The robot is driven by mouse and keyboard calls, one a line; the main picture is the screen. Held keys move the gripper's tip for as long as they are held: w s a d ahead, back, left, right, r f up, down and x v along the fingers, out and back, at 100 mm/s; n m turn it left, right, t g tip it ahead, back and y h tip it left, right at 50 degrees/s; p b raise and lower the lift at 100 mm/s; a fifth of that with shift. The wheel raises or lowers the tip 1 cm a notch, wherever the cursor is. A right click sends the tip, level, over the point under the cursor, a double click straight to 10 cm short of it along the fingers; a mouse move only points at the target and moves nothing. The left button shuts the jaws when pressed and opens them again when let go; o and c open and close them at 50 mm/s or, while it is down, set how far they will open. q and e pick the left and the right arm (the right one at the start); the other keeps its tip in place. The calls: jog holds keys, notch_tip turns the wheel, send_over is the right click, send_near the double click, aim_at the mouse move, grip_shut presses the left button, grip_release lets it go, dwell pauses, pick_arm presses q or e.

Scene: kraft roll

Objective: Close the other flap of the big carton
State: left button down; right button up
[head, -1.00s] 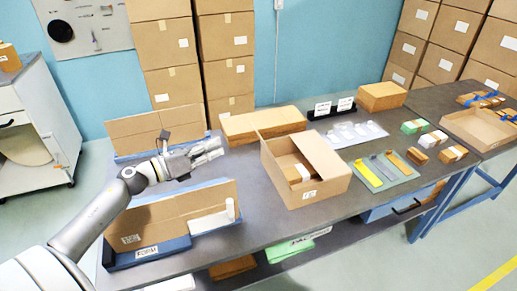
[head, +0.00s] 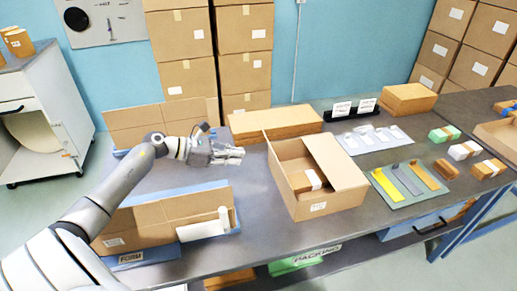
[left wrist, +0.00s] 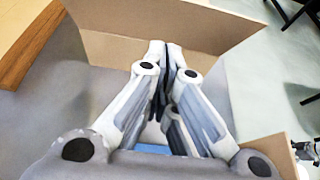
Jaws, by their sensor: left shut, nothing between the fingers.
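The big carton (head: 299,205) stands on the table with its top open. A brown packet with a white band (head: 305,181) lies inside. My left gripper (head: 238,154) is shut and empty, just left of the carton, apart from it in the head view. In the left wrist view the shut fingers (left wrist: 168,52) point at a cardboard panel (left wrist: 105,48), apparently the carton's left side and flap. Contact cannot be told there. My right gripper is not in view.
A flat cardboard stack (head: 275,121) lies behind the gripper. A blue form (head: 150,256) holding cardboard and a white roll (head: 203,228) is in front of my arm. Another cardboard piece stands behind it. A mat with coloured tools (head: 408,184) lies right of the carton.

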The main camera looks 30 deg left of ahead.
pick_arm(q)
jog(key=w+d+p, duration=0.3)
jog(key=w+d, duration=0.2)
jog(key=shift+w, duration=0.3)
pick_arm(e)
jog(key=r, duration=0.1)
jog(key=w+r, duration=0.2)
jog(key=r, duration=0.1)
pick_arm(q)
jog(key=shift+a, duration=0.1)
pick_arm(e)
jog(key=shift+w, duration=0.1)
